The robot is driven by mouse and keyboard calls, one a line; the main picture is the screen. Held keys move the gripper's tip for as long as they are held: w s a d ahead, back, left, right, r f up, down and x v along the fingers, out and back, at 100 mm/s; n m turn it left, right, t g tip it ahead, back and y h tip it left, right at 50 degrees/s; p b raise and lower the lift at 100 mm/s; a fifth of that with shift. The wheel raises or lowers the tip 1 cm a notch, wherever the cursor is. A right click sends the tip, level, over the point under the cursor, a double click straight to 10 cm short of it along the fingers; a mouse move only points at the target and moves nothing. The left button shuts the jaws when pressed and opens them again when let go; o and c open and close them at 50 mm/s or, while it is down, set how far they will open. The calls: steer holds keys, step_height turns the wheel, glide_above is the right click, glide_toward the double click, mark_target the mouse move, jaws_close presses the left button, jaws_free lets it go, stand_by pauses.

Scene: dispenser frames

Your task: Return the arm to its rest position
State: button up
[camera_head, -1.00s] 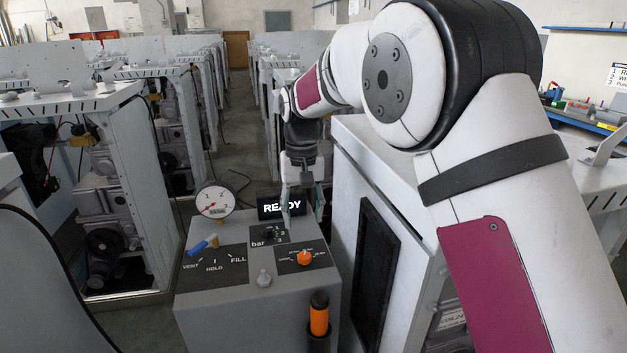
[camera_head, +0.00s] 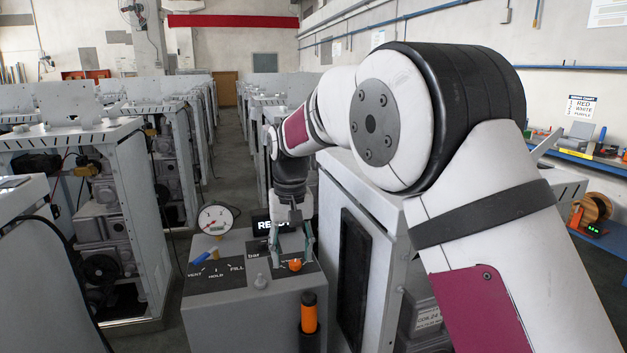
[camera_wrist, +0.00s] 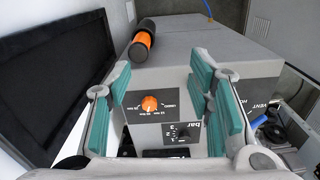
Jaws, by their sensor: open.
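My gripper (camera_head: 291,241) is over the back right part of the grey control box, its fingers pointing down in front of the display (camera_head: 262,226), which it partly hides. In the wrist view my gripper (camera_wrist: 160,100) is open and nothing is between its green pads. The orange knob (camera_head: 295,265) shows just below the fingertips; in the wrist view the orange knob (camera_wrist: 149,103) lies between the fingers, and I cannot tell the exact gap. The black bar knob (camera_wrist: 183,133) is beside it. My arm reaches in from the right.
The control box (camera_head: 230,305) also carries a round gauge (camera_head: 215,219), a blue-handled lever (camera_head: 203,256) and an orange-and-black handle (camera_head: 309,312). A white cabinet with a black panel (camera_head: 354,270) stands close on the right. Open-sided machine frames (camera_head: 105,215) line the left.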

steer(key=s+d+r+m+t+p, duration=0.1)
steer(key=s+d+r+t+p, duration=0.1)
steer(key=s+d+r, duration=1.25)
steer(key=s+d+f+t+p, duration=0.1)
steer(key=s+d, duration=0.3)
steer(key=s, duration=0.7)
steer(key=s+d+f+m+t+p, duration=0.1)
steer(key=s+d, duration=0.4)
steer(key=s, duration=0.7)
steer(key=shift+d+f, duration=0.2)
steer(key=shift+f, duration=0.05)
steer(key=shift+w, duration=0.1)
